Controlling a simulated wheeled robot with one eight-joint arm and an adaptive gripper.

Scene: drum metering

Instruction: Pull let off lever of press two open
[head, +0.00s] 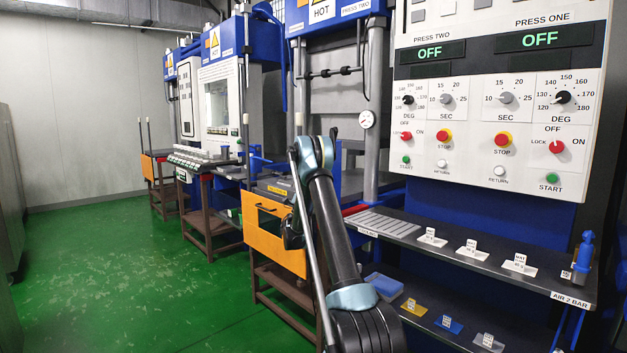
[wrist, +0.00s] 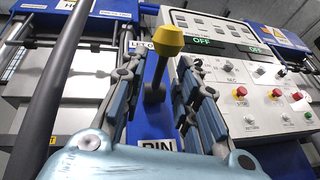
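In the wrist view, a lever with a yellow knob (wrist: 170,40) and a dark stem (wrist: 155,82) stands in front of a blue panel marked with a partly hidden label starting "LET O" (wrist: 142,45). My gripper (wrist: 160,65) is open, with one finger on each side of the stem. The knob shows above and between the fingertips. I see a gap on both sides, and no clear contact. In the head view, press two (head: 335,70) stands behind my arm; the lever and my fingers cannot be made out there.
The control panel (head: 500,100) with dials and buttons stands right of the press. Below it is a dark shelf (head: 455,235) with small labelled cards. Green floor (head: 110,270) at left is clear.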

